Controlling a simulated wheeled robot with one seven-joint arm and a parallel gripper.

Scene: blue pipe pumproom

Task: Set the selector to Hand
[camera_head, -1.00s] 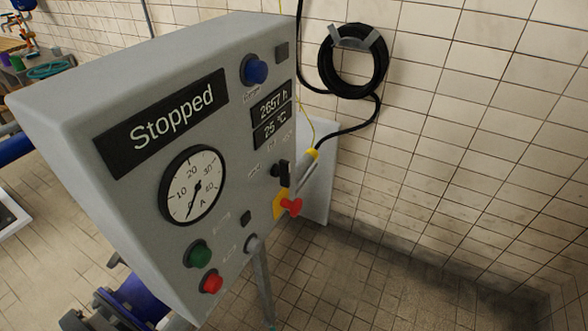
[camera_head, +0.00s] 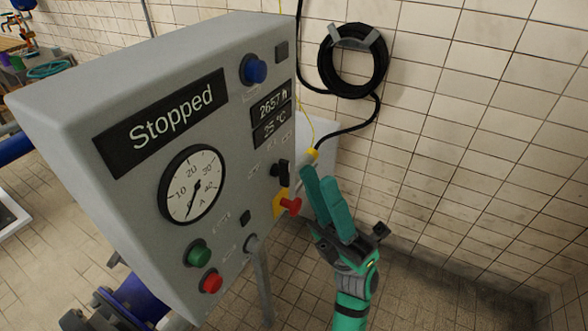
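The grey control cabinet (camera_head: 130,200) shows a "Stopped" display (camera_head: 160,128). On the right part of its front is a small black selector knob (camera_head: 283,172), with tiny labels around it too small to read. My gripper (camera_head: 318,178) has teal fingers and is in front of the cabinet, just right of the black knob, apart from it in the picture. The fingers point up and left. They overlap in this view, so their opening cannot be judged. I see nothing held.
A red rotary handle on a yellow plate (camera_head: 290,206) sits just below the black knob. Blue (camera_head: 255,70), green (camera_head: 198,252) and red (camera_head: 211,281) buttons and a gauge (camera_head: 193,186) share the front. A coiled black hose (camera_head: 352,85) hangs on the tiled wall. Floor at right is clear.

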